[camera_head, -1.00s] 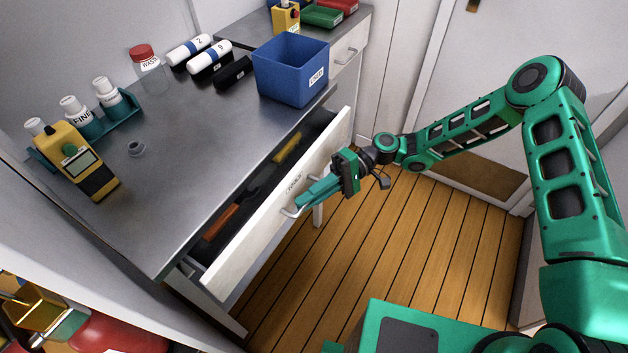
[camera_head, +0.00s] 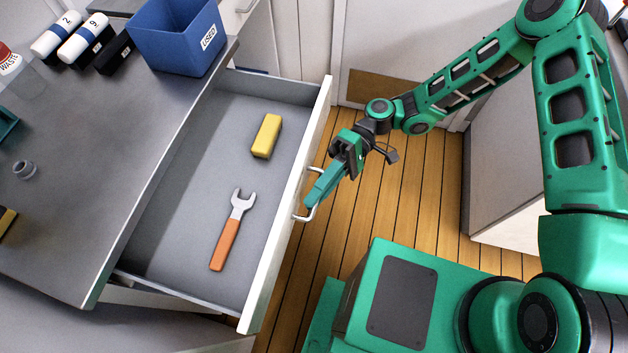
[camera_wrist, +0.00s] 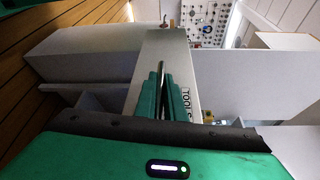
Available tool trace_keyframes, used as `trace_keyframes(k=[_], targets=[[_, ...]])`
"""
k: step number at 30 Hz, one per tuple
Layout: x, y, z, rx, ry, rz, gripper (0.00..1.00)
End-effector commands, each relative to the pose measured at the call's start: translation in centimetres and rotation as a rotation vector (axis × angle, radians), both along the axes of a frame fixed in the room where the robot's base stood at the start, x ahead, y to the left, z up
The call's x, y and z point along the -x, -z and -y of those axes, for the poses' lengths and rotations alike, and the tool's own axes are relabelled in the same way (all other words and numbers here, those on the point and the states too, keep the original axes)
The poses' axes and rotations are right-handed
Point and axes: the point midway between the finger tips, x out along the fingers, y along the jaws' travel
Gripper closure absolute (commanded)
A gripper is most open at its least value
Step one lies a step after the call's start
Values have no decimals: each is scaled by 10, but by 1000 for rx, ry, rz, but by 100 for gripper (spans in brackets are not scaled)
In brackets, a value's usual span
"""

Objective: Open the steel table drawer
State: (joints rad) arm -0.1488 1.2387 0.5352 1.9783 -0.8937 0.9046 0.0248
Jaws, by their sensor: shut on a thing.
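The steel table (camera_head: 150,115) fills the left of the head view. Its drawer (camera_head: 180,235) stands well out from under the tabletop, so its grey inside shows. An orange-handled wrench (camera_head: 231,232) and a yellow block (camera_head: 266,135) lie in it. The white drawer front (camera_head: 287,215) has a metal bar handle (camera_head: 311,207). My gripper (camera_head: 312,200) is shut on this handle from the outer side. In the wrist view the fingers (camera_wrist: 162,100) close around the handle bar, beside a label reading "TOOLS" that is partly covered.
A blue bin marked "USED" (camera_head: 180,35) stands on the tabletop by the drawer's back end. White bottles (camera_head: 80,42), a grey ring (camera_head: 25,169) and a black block (camera_head: 113,52) are also there. Wooden floor (camera_head: 400,190) is clear between the drawer front and the far door.

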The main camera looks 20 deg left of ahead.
Motion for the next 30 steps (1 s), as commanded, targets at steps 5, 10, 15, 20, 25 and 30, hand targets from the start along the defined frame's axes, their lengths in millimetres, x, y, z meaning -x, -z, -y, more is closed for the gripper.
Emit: trace_keyframes(k=[5,10,15,20,25,30], targets=[[2,2,2,6,-8,0,100],[2,2,2,7,-7,0,100],[2,2,2,6,-7,0,74],[2,1,1,4,-7,1,72],[1,1,1,3,-7,0,72],[-14,0,5,2,-4,0,72]])
